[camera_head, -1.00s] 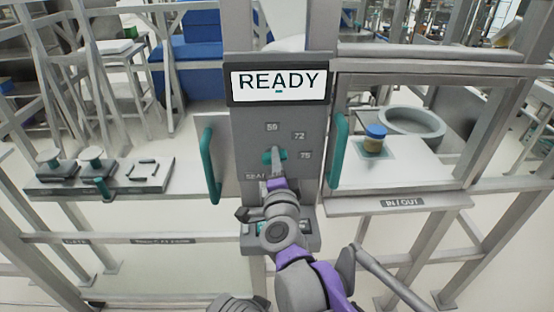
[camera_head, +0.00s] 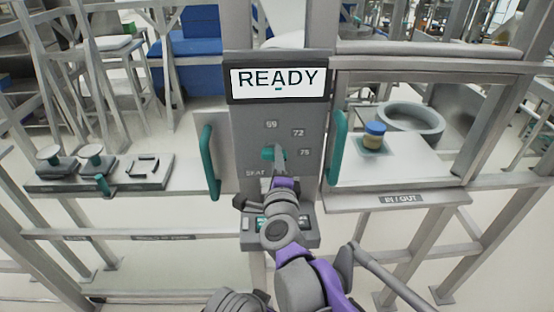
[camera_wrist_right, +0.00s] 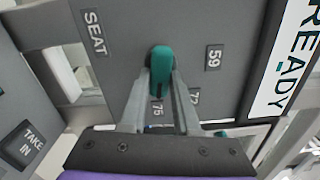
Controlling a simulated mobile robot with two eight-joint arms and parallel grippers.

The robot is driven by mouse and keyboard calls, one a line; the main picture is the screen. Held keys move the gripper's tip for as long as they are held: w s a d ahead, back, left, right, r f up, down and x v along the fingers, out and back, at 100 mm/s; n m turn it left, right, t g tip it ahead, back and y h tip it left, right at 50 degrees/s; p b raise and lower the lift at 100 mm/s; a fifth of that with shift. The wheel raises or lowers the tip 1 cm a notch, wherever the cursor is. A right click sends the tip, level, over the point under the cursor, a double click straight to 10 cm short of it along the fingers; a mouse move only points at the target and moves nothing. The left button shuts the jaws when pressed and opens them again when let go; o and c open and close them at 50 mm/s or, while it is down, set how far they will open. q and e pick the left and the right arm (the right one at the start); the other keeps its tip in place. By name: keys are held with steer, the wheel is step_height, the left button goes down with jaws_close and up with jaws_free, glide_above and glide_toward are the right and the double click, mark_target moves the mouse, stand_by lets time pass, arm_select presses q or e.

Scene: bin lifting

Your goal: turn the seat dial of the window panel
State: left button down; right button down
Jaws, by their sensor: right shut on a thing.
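The teal seat dial (camera_head: 273,152) sits on the grey window panel (camera_head: 246,139) below the screen. The right wrist view shows the teal dial knob (camera_wrist_right: 162,62) close up, with the marks SEAT, 59, 72 and 75 around it. My right gripper (camera_head: 279,166) reaches up to the dial from below. In the right wrist view, the two fingers of my right gripper (camera_wrist_right: 162,85) straddle the knob and are shut on it. The fingers hide part of the knob and the marks 72 and 75 in that view. My left gripper is not in view.
The screen (camera_head: 279,80) reads READY. Teal handles (camera_head: 209,162) (camera_head: 338,148) stand on both sides of the panel. A blue-lidded jar (camera_head: 374,137) stands on the right shelf near a grey round basin (camera_head: 411,119). A TAKE IN button (camera_wrist_right: 25,144) is beside the dial panel.

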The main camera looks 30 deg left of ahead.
steer(key=c, duration=0.6)
jaws_free()
steer(key=shift+c, duration=0.2)
steer(key=v, duration=1.1)
steer(key=shift+b, duration=0.35)
steer(key=shift+w+d, duration=0.15)
